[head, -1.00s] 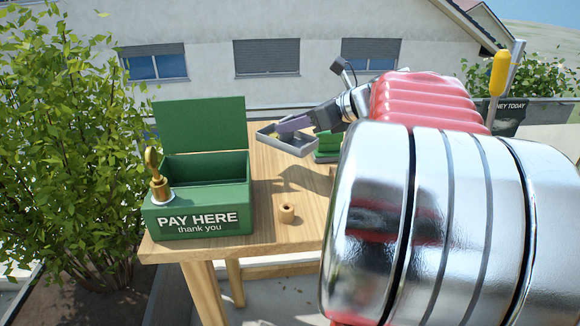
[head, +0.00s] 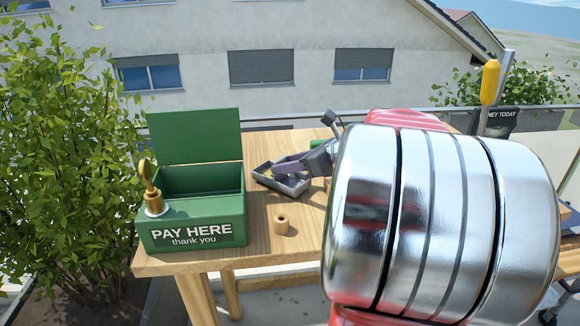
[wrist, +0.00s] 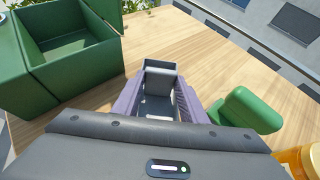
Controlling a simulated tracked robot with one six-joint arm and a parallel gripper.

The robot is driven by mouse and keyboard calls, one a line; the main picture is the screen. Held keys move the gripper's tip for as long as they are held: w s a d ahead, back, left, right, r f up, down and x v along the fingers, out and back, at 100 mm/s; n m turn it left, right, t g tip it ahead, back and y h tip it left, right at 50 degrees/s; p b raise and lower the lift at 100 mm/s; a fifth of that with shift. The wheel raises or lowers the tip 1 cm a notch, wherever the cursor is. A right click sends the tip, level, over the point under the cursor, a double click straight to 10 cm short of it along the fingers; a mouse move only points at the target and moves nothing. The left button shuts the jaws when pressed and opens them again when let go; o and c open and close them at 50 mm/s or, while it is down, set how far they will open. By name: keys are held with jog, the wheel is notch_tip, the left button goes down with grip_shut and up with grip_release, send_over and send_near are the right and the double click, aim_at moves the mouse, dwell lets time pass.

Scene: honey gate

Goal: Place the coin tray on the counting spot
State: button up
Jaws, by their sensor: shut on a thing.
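The grey coin tray (head: 263,180) is over the wooden table, right of the green cash box, in the head view. It also shows in the wrist view (wrist: 161,66), with a grey divider inside. My gripper (head: 290,166) has purple fingers shut on the tray. In the wrist view, my gripper (wrist: 158,98) has a finger along each side of it. The tray looks low over the tabletop, but I cannot tell whether it touches. I cannot make out a marked counting spot; my arm hides the table's right part in the head view.
A rounded green object (wrist: 247,110) and an amber object (wrist: 303,160) lie right of the tray.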

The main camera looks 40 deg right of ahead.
jog(key=shift+f, duration=0.45)
jog(key=o, duration=1.4)
jog(key=shift+f, duration=0.1)
jog(key=shift+o, duration=0.2)
jog(key=shift+s+r, duration=0.15)
jog(key=shift+r, duration=0.1)
jog(key=v, duration=1.1)
jog(key=shift+s, duration=0.3)
jog(key=shift+r, duration=0.1)
